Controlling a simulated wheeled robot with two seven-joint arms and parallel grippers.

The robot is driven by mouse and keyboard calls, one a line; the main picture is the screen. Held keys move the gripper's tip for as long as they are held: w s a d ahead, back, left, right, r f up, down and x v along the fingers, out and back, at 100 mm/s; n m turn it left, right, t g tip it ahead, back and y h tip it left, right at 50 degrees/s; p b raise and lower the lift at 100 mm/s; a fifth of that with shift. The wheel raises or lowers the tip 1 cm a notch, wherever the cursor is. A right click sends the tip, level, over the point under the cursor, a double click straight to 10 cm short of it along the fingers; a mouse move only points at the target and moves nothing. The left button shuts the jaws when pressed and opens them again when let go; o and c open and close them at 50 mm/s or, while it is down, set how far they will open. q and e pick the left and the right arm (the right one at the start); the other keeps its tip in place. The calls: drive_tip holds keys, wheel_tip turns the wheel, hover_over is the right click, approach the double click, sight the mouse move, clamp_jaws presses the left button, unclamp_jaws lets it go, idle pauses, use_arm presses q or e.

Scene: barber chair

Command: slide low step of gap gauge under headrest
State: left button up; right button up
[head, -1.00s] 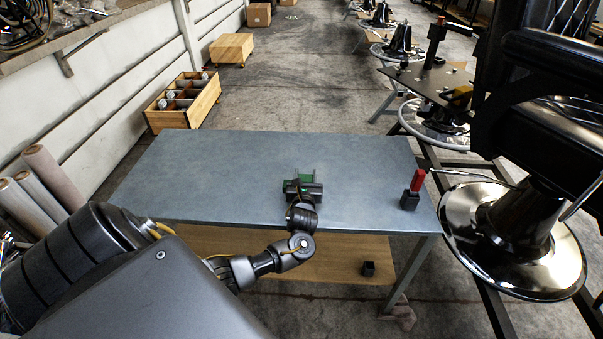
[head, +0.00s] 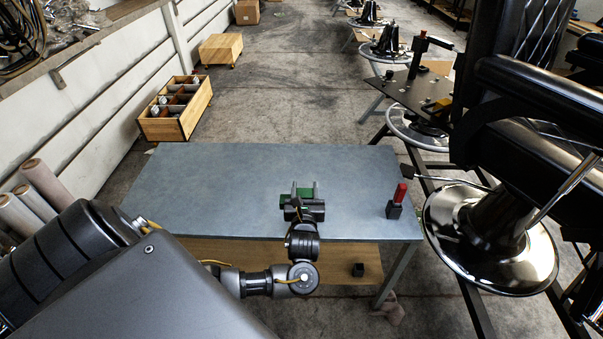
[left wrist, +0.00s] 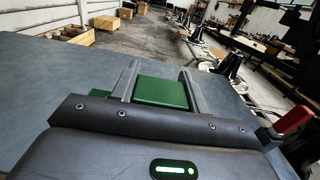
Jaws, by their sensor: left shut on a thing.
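My left gripper (head: 305,187) reaches over the grey-blue table (head: 225,185), its fingers pointing away from me. It is shut on a flat green piece, which looks like the gap gauge (left wrist: 162,92), in the left wrist view. The green piece lies between the two grey fingers (left wrist: 159,74); its steps cannot be made out. The black barber chair (head: 530,130) stands at the right, with a stitched back and an armrest. I cannot make out its headrest for sure. The gripper and green piece are well left of the chair. My right gripper is not in view.
A black block with a red upright part (head: 397,200) stands near the table's right end, between gripper and chair. The chair's round shiny base (head: 460,255) is beyond that edge. A dark plate on a stand (head: 410,92) is behind. The table's left half is clear.

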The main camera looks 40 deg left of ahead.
sight(308, 195)
use_arm(q)
drive_tip(key=shift+s+d+r+p, duration=0.6)
drive_tip(key=shift+s+d, duration=0.05)
drive_tip(key=shift+d, duration=0.2)
drive_tip(key=shift+s+d, duration=0.25)
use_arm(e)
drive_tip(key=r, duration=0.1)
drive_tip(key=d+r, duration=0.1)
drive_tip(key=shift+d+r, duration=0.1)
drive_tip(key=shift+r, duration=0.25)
use_arm(q)
drive_tip(key=shift+w, duration=0.1)
